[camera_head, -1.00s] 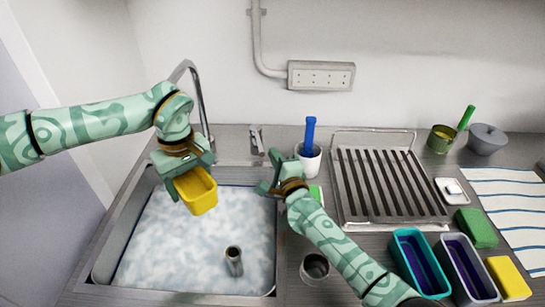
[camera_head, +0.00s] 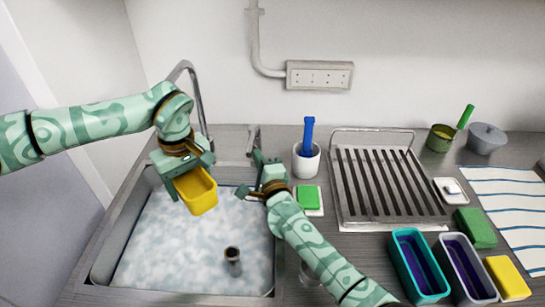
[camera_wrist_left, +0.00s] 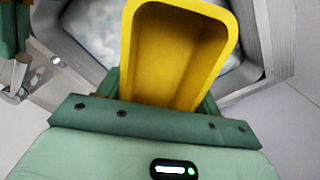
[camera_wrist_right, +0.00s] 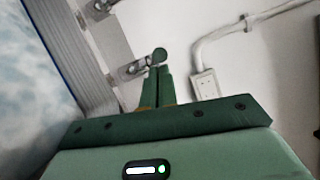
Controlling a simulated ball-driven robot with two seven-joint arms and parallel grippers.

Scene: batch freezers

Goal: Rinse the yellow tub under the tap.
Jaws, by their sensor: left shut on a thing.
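The yellow tub (camera_head: 197,191) is in my left gripper (camera_head: 184,172), which is shut on its wall. It is held above the left part of the sink, under the tap spout (camera_head: 201,108). The left wrist view shows the tub's empty inside (camera_wrist_left: 178,55). The spout's end is partly behind my left arm, and I see no water stream. The tap lever (camera_head: 252,143) stands right of the spout, behind the sink. My right gripper (camera_head: 262,168) is close in front of the lever; its fingers are together in the right wrist view (camera_wrist_right: 158,78). I cannot tell if they touch the lever.
The sink (camera_head: 122,235) holds foamy water with an upright pipe (camera_head: 232,255). To the right are a white cup (camera_head: 307,165) with a blue-handled tool, a green block (camera_head: 309,198), a slatted rack (camera_head: 350,205), a teal tub (camera_head: 400,262), a grey tub (camera_head: 447,265) and sponges.

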